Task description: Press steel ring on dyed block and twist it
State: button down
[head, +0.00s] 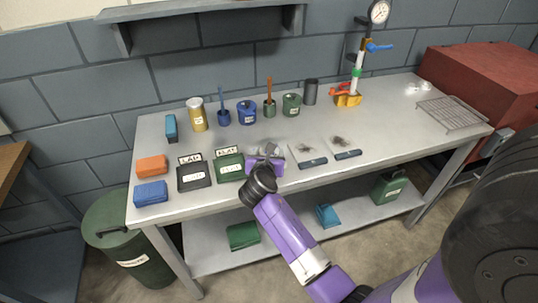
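My gripper (266,151) is at the front middle of the workbench, close to the right side of a green flat block (231,169) with a white label and a small sign behind it. My own wrist and the distance hide the fingertips, so I cannot tell whether they are open or hold anything. A similar black block (195,180) with its own sign lies to the left of the green one. I cannot make out a steel ring, and I cannot tell which block is the dyed one.
Orange (151,165) and blue (150,193) blocks lie at the bench's left end. Cans and brush pots line the back, with a gauge stand (354,70) to their right. Two dark-smudged sheets (341,143) lie right of my gripper. A wire rack (452,112) sits far right.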

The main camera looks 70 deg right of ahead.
jog(key=shift+s+f+m+g, duration=0.1)
jog(key=shift+s+m+g, duration=0.05)
jog(key=shift+m+g, duration=0.2)
dwell(0.3)
jog(key=shift+n+t+y+p, duration=0.4)
jog(key=shift+n+t+p, duration=0.85)
jog(key=shift+p, duration=1.3)
jog(key=shift+n+t, duration=0.3)
jog(key=shift+a+n+t+y+p, duration=0.1)
jog(key=shift+n+t+y+p, duration=0.2)
jog(key=shift+n+t+y, duration=0.6)
jog(key=shift+f+b, duration=0.2)
jog(key=shift+b, duration=0.35)
jog(key=shift+r+m+g+h+b, duration=0.1)
jog(key=shift+m+g+h+b, duration=0.8)
jog(key=shift+m+g+b, duration=0.35)
jog(key=shift+r, duration=0.25)
